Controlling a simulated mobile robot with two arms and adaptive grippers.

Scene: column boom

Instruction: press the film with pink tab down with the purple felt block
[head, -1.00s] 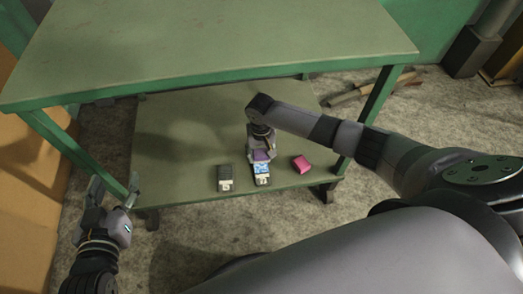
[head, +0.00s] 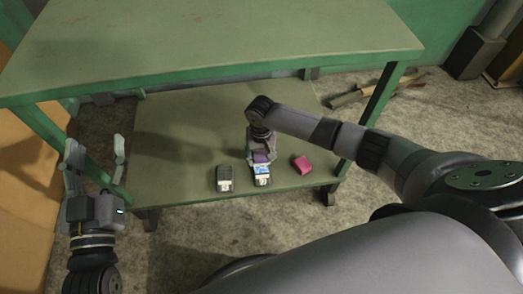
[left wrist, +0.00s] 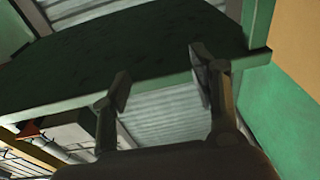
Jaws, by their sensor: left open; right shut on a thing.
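The purple felt block (head: 261,157) is in my right gripper (head: 261,153), which is shut on it over the lower shelf. Just below the block lies a device with a blue-and-white film (head: 262,169) on its face. The block is at the film's far end; I cannot tell whether they touch. A pink tab on the film cannot be made out. My left gripper (head: 95,157) is open and empty, off the shelf's left side. Its fingers (left wrist: 160,85) also show apart in the left wrist view, with nothing between them.
A second dark device (head: 224,178) lies left of the film's device. The green upper tabletop (head: 210,45) overhangs the lower shelf (head: 180,135), whose left part is bare.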

